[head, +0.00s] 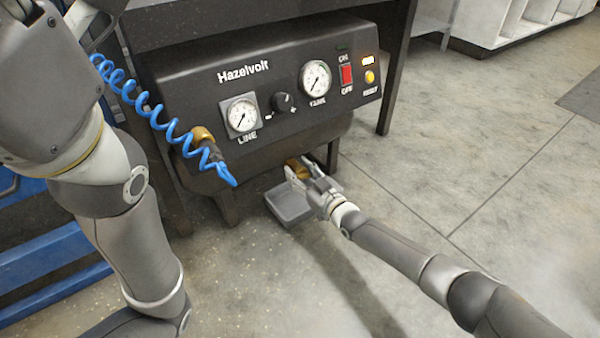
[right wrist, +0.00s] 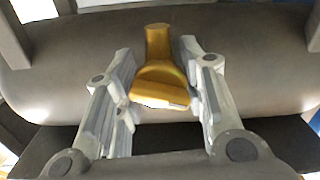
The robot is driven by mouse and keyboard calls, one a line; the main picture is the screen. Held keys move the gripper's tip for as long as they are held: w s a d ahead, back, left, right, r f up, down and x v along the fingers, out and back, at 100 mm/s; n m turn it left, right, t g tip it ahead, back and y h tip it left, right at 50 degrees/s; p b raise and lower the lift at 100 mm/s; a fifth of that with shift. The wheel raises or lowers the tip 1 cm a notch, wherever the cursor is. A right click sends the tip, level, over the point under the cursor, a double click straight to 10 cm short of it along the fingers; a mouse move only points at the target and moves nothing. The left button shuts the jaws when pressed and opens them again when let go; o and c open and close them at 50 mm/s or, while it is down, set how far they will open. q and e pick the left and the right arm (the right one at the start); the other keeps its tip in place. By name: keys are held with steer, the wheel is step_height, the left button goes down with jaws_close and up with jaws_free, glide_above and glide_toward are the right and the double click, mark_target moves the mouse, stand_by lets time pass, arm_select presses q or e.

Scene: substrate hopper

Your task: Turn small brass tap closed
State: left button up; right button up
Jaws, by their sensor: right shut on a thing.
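The small brass tap (head: 297,167) sits under the compressor's rounded tank, low at the front. In the right wrist view the brass tap (right wrist: 158,78) has a round stem at the top and a wider, flat-ended handle below. My right gripper (head: 302,178) is at the tap, coming from the lower right. In the right wrist view my right gripper (right wrist: 157,62) has one finger on each side of the tap and is shut on it. The fingers partly hide the tap in the head view. My left arm shows at the left, but its gripper is out of view.
A grey tray (head: 290,206) lies on the floor below the tap. The black Hazelvolt panel (head: 205,95) with two gauges is above, and a blue coiled hose (head: 165,125) hangs at its left. The floor (head: 480,160) to the right is clear.

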steer(key=m, duration=0.5)
stand_by(0.4)
steer(key=o, duration=1)
steer(key=v, duration=1.2)
